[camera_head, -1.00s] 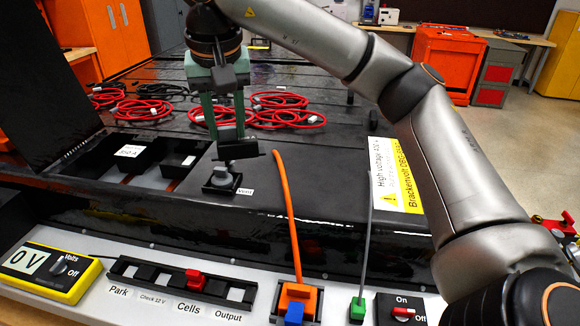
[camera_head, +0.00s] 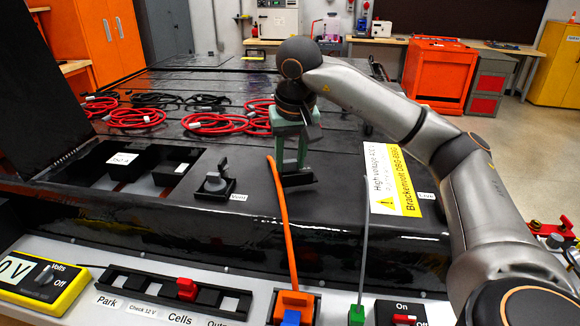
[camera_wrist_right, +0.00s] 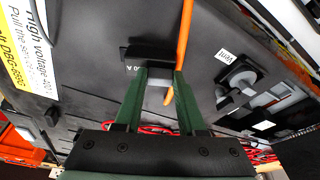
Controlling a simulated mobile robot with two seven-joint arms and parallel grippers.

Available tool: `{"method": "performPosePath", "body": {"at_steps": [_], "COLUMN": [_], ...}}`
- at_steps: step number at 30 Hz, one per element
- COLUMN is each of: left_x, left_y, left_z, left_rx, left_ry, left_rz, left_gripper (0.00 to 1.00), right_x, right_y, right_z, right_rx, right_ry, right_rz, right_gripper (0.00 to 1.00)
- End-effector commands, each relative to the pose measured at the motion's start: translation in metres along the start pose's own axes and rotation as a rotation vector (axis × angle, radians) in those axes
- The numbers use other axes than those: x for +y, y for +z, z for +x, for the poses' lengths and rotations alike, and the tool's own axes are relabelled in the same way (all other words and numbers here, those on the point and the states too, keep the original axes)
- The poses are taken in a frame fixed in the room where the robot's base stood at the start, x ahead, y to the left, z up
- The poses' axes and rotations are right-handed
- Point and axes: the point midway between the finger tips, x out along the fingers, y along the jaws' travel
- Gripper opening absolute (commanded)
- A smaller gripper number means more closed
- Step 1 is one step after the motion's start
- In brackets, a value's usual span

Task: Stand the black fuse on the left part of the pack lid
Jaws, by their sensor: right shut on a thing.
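The black fuse (camera_head: 298,181) is a dark block between the green fingertips of my right gripper (camera_head: 291,168), just right of the orange cable. It also shows in the right wrist view (camera_wrist_right: 150,54), with small white lettering on it. The right gripper (camera_wrist_right: 158,72) is shut on it and points down over the black pack lid (camera_head: 325,205). The fuse's long side lies roughly across the head view. I cannot tell whether its underside touches the lid. My left gripper is not in view.
The orange cable (camera_head: 281,215) runs close beside the fuse. A vent knob (camera_head: 215,181) stands to the left, next to open recesses (camera_head: 140,170). A grey cable (camera_head: 364,230) and a yellow-white warning label (camera_head: 392,183) are to the right. Red cable coils (camera_head: 215,123) lie behind.

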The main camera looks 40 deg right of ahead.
Motion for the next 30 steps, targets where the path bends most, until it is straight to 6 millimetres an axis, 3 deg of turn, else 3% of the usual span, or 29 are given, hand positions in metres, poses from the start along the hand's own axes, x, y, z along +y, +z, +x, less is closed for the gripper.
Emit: {"method": "performPosePath", "body": {"at_steps": [4, 15, 16, 23, 30], "left_x": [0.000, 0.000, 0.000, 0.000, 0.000], "left_y": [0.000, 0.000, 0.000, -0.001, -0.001], "left_z": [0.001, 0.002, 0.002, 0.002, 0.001], "left_rx": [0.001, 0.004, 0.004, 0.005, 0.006], "left_ry": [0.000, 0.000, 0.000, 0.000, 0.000], "left_rz": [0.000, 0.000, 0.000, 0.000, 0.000], "left_gripper": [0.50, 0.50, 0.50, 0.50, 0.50], "right_x": [0.000, -0.001, -0.001, -0.001, -0.001], "right_y": [0.005, 0.006, 0.006, 0.006, 0.005], "right_z": [0.015, 0.019, 0.019, 0.018, 0.018], "right_rx": [0.000, 0.000, 0.000, 0.000, 0.000], "right_ry": [0.000, -0.001, -0.001, -0.001, -0.001], "right_rz": [-0.001, 0.000, 0.000, 0.000, 0.000], "right_gripper": [0.00, 0.00, 0.43, 0.69, 0.69]}}
